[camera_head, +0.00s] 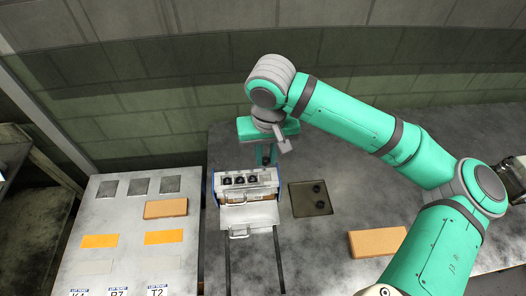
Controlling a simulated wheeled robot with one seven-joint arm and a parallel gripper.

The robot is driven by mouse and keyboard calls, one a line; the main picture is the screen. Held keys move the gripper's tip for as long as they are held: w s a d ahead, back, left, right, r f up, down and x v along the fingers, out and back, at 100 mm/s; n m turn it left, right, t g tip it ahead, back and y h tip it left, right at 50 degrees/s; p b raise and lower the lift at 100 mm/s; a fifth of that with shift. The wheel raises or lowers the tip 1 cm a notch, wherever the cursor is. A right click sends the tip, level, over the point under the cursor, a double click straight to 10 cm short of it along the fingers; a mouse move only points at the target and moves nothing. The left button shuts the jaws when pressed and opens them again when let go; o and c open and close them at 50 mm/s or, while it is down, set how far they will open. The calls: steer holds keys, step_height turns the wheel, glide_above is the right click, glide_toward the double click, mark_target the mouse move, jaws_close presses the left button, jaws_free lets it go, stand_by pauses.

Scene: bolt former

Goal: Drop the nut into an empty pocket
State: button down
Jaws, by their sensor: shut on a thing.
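My gripper (266,160) points down behind the back edge of a white and blue fixture (262,216). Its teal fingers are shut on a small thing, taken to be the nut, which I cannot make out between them. Several dark round spots (240,180) form a row in the fixture's top; I cannot tell which are empty pockets and which hold nuts. A dark square tray (300,208) to the right of the fixture carries two small dark nuts, one (318,188) behind the other (320,204).
Two dark rails (228,262) run forward from the fixture. An orange-brown block (376,243) lies at the right on the grey table. A pale table (118,220) at the left bears grey squares, orange patches, labels and another block (166,208). A wall stands behind.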

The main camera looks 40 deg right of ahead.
mark_target(265, 162)
steer(key=shift+w+a+f, duration=0.1)
steer(key=shift+a+f, duration=0.05)
steer(key=shift+f, duration=2.25)
steer(key=shift+f, duration=0.85)
stand_by(0.4)
